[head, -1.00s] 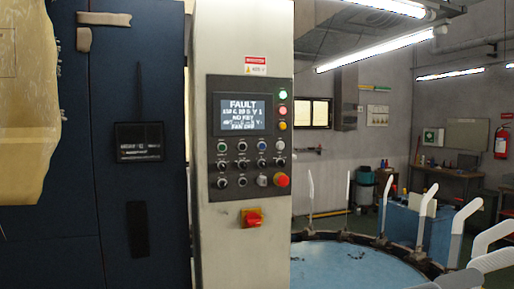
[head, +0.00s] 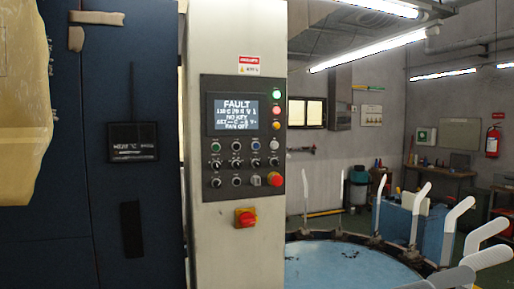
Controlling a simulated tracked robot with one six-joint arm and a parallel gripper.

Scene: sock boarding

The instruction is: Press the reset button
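The control panel (head: 243,138) is a dark plate on a pale upright cabinet, a little left of centre in the head view. A red mushroom button (head: 275,180) sits at the lower right. Green, red and yellow round lamps or buttons (head: 277,110) line the right edge. My gripper is not in view.
A red and yellow rotary switch (head: 245,217) is below the panel. A blue round table (head: 345,266) with upright white sock forms (head: 417,215) stands to the right. A dark blue machine body (head: 105,230) and a yellowish hanging sheet (head: 22,100) are at left.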

